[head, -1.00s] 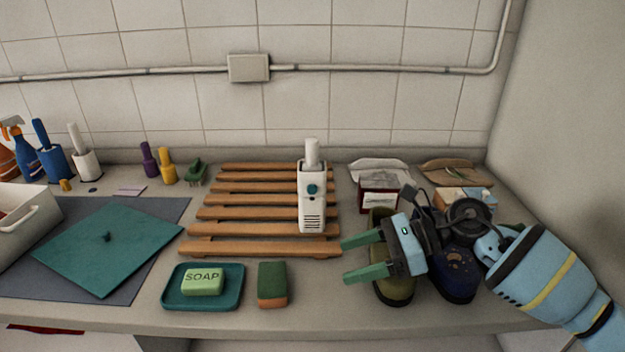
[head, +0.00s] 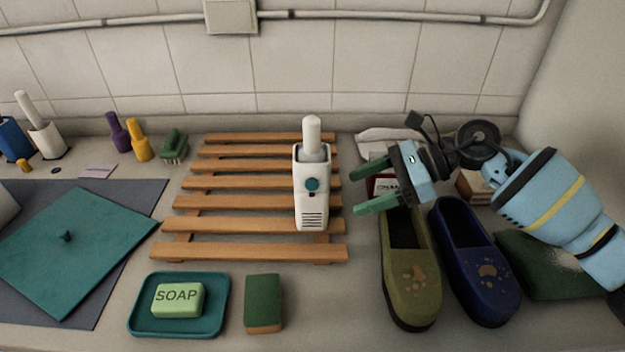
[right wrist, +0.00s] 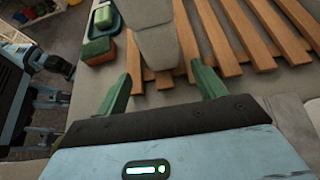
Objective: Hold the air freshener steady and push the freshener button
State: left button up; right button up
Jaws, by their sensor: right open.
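The air freshener (head: 311,190) is a white upright device with a round teal button (head: 311,184) on its front and a pale cylinder on top. It stands at the right part of the wooden slatted rack. My right gripper (head: 355,192) is to its right, open and empty, its green fingers pointing left toward it with a gap between. In the right wrist view, the pale freshener body (right wrist: 156,42) shows ahead, between and beyond the open fingers; its button is not visible there. My left gripper is not in the head view.
The wooden rack (head: 245,224) lies under the freshener. A green soap on a teal dish (head: 222,318) and a sponge (head: 263,300) lie in front. Olive (head: 412,285) and blue (head: 480,270) shoes stand below my right gripper. A teal board (head: 80,240) lies at left.

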aim_at(318, 207)
jog(key=x, duration=0.8)
jog(key=shift+a+f+b, duration=0.15)
jog(key=shift+a+b, duration=0.1)
jog(key=shift+b, duration=0.15)
jog(key=shift+a+f, duration=0.3)
jog(key=shift+a, duration=0.3)
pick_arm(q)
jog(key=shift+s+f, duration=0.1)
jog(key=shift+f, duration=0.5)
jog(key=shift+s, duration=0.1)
pick_arm(e)
jog(key=c, duration=0.6)
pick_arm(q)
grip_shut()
